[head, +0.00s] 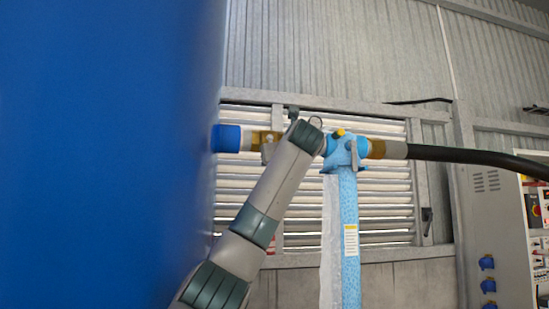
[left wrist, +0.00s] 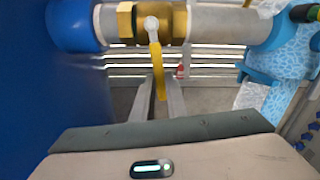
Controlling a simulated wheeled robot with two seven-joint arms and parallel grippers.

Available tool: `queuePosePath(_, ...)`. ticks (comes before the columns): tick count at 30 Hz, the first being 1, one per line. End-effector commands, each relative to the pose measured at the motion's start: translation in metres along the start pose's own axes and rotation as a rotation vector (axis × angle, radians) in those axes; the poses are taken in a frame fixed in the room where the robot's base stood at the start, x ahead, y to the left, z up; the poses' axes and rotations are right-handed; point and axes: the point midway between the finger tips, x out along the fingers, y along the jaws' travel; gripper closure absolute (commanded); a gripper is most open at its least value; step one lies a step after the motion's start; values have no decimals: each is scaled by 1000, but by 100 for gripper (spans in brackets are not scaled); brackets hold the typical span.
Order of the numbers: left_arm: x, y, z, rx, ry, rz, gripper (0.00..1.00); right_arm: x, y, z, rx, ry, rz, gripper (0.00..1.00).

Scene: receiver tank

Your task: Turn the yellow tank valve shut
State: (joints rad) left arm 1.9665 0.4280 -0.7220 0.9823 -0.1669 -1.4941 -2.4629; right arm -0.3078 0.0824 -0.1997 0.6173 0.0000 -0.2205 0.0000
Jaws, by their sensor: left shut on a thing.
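The yellow valve handle (left wrist: 158,75) hangs down from a round silver pivot on the brass valve body (left wrist: 126,21) in the left wrist view. It points nearly straight down, roughly across the pipe's line. My left gripper (left wrist: 161,92) has one finger on each side of the handle's lower part and is shut on it. In the head view the brass valve body (head: 256,137) shows beside the blue tank (head: 100,150), just left of my wrist. My left arm hides the handle and fingers there. My right gripper is in neither view.
A blue pipe fitting (head: 226,138) joins the valve to the tank. A light-blue patterned support (head: 348,230) stands right of my wrist, with a black hose (head: 460,155) running right from its top. A louvred wall panel (head: 385,190) is behind; an electrical cabinet (head: 500,230) stands at right.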

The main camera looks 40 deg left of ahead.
Motion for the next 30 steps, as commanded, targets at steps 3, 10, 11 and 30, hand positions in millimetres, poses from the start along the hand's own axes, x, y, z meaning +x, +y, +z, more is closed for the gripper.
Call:
queuePosePath(3,2,3,0,68,0,4,100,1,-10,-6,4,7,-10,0)
queuePosePath(10,2,5,0,145,-2,2,100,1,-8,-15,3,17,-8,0)
queuePosePath(11,2,5,1,150,-2,2,100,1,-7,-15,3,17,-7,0)
queuePosePath(30,2,5,2,162,-4,1,68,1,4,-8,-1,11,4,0)
